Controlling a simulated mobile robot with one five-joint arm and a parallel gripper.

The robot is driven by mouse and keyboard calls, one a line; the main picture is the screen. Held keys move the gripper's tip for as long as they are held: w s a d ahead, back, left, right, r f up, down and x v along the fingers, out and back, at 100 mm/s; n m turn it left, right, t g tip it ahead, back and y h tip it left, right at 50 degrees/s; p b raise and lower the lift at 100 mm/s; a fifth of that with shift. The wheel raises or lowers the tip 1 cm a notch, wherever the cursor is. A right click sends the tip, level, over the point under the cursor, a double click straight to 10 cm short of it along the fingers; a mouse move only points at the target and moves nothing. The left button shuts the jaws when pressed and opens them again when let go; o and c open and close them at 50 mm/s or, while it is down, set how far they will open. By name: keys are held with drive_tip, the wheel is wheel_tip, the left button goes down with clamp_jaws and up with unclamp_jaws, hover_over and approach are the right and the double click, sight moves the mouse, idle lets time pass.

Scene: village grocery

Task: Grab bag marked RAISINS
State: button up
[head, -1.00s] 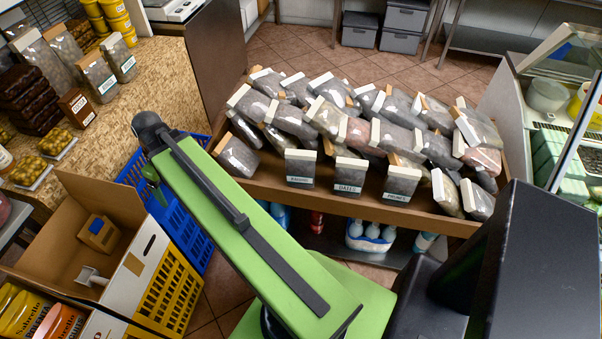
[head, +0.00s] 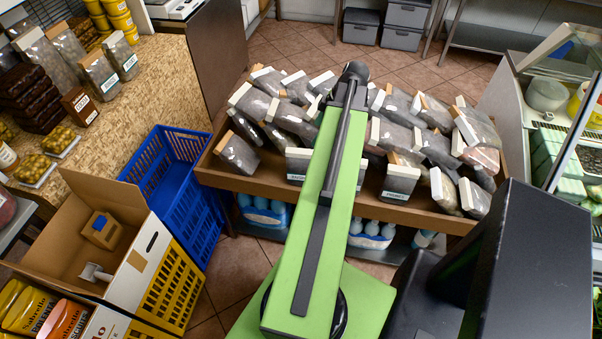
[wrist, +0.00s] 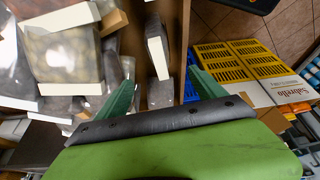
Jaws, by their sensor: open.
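Three labelled bags stand in a row along the front of the wooden bin. The left one (head: 298,163) has a small label that seems to read RAISINS, though it is too blurred to be sure. The right one (head: 400,180) seems to read PRUNES. The middle one, marked DATES earlier, is hidden behind my arm in the head view. My gripper (wrist: 162,90) is open and empty in the wrist view, its green fingers spread. A white-topped bag (wrist: 157,50) shows between and beyond the fingers, its label not visible. In the head view my fingers are hidden.
The wooden bin (head: 240,182) is heaped with grey bags. A blue crate (head: 170,175) and a yellow crate (head: 172,290) stand to its left, beside an open cardboard box (head: 75,225). A glass counter (head: 575,120) is at the right.

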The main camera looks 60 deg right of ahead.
sight(298, 156)
drive_tip(key=b+x, duration=1)
drive_tip(key=x, duration=0.1)
drive_tip(key=shift+f, duration=0.45)
drive_tip(key=shift+w, duration=0.1)
drive_tip(key=b+x, duration=0.4)
drive_tip(key=x, duration=0.1)
drive_tip(key=shift+w+a+b, duration=0.1)
drive_tip(key=shift+w+b, duration=0.1)
drive_tip(key=shift+b, duration=0.15)
drive_tip(key=shift+r, duration=0.2)
drive_tip(key=shift+c, duration=0.5)
clamp_jaws()
